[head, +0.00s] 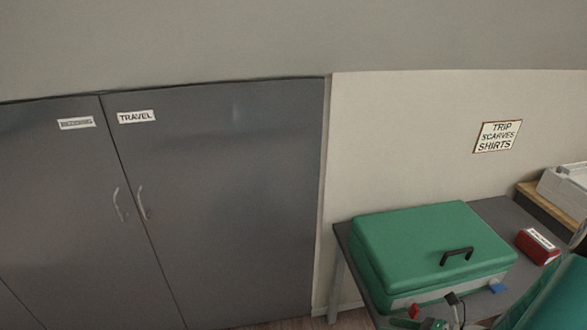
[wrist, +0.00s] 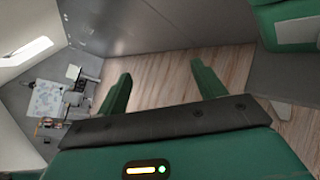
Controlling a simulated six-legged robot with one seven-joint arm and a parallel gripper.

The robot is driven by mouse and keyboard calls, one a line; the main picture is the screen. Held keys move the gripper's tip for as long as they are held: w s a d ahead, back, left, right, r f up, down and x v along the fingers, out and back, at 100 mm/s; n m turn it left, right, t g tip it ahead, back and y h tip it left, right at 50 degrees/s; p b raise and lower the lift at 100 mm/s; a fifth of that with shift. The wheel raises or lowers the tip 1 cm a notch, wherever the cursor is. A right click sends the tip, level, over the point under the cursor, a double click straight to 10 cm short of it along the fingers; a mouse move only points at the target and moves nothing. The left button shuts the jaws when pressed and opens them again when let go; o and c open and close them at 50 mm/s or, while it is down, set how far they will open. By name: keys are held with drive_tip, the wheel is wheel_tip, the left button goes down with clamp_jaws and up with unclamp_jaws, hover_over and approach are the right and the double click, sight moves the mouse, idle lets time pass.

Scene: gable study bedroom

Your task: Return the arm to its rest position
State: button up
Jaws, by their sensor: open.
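My gripper (wrist: 161,69) shows in the wrist view with its two green fingers spread apart. Nothing is between the fingers; wooden floor (wrist: 165,85) shows beyond them. In the head view, a green part of my arm is at the lower right edge, beside the table. The fingers cannot be made out clearly there.
A closed green case (head: 430,240) with a black handle lies on a dark table (head: 495,212). A red labelled box (head: 538,246) sits to its right. Grey cupboard doors (head: 225,190), one labelled TRAVEL, are shut at left. A cluttered desk (wrist: 50,98) stands farther off.

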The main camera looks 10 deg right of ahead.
drive_tip(key=s+a+r+n+g+h, duration=0.1)
drive_tip(key=a+r+n+h, duration=0.4)
drive_tip(key=r+n, duration=0.7)
drive_tip(key=s+a+r+n+g+h, duration=0.2)
drive_tip(key=a+r+n+h, duration=0.4)
drive_tip(key=n, duration=1.5)
drive_tip(key=a+r, duration=0.3)
drive_tip(key=r, duration=0.3)
drive_tip(key=shift+a, duration=0.4)
